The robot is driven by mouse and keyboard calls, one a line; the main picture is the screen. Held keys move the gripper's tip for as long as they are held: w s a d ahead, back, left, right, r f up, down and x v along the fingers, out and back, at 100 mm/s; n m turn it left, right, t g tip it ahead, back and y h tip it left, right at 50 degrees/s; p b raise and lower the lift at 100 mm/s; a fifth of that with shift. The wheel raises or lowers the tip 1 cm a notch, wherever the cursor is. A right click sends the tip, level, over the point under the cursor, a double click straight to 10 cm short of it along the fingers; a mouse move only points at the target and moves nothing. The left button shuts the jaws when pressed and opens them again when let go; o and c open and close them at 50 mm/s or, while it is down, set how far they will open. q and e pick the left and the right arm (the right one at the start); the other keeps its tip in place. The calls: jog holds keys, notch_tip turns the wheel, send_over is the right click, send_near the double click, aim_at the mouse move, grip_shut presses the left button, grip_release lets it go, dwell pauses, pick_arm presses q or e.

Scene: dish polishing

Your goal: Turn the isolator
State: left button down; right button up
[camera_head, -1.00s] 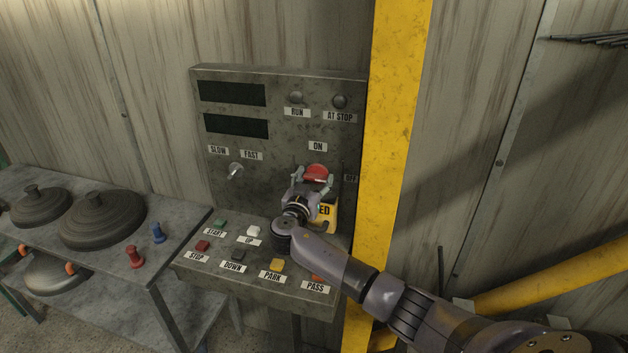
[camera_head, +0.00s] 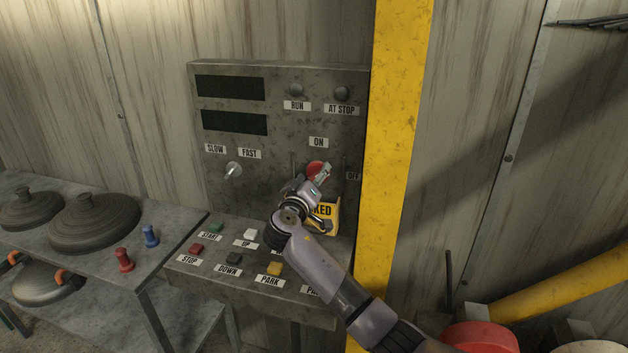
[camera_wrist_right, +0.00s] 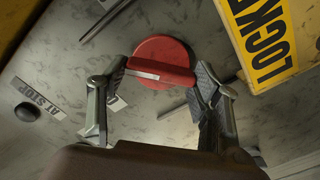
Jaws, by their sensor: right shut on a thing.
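The isolator is a round red knob (camera_head: 314,167) with a raised bar, on the upright face of the grey control panel (camera_head: 270,150). It sits below the ON label (camera_head: 318,142) and left of the OFF label (camera_head: 352,176). The right wrist view shows the red knob (camera_wrist_right: 163,48) and its bar, which carries a white mark. My right gripper (camera_head: 312,176) is shut on the bar, one finger at each end; its fingers also show in the wrist view (camera_wrist_right: 161,76). In the head view it partly hides the knob. My left gripper is not in view.
A yellow tag (camera_head: 325,213) reading "...KED" hangs just below the knob. Labelled push buttons (camera_head: 233,258) cover the sloping desk below. A yellow post (camera_head: 393,150) stands close on the right. A table (camera_head: 185,233) with dark lids is at left.

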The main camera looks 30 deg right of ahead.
jog(key=n+p, duration=0.1)
jog(key=n, duration=0.3)
jog(key=shift+n, duration=0.3)
jog(key=shift+a+f+n+p, duration=0.15)
jog(key=shift+n+p, duration=0.9)
jog(key=shift+n, duration=1.55)
jog(key=o, duration=1.2)
jog(key=shift+w, duration=0.1)
jog(key=shift+c, duration=0.2)
jog(key=v, duration=1.2)
jog(key=shift+f, duration=0.1)
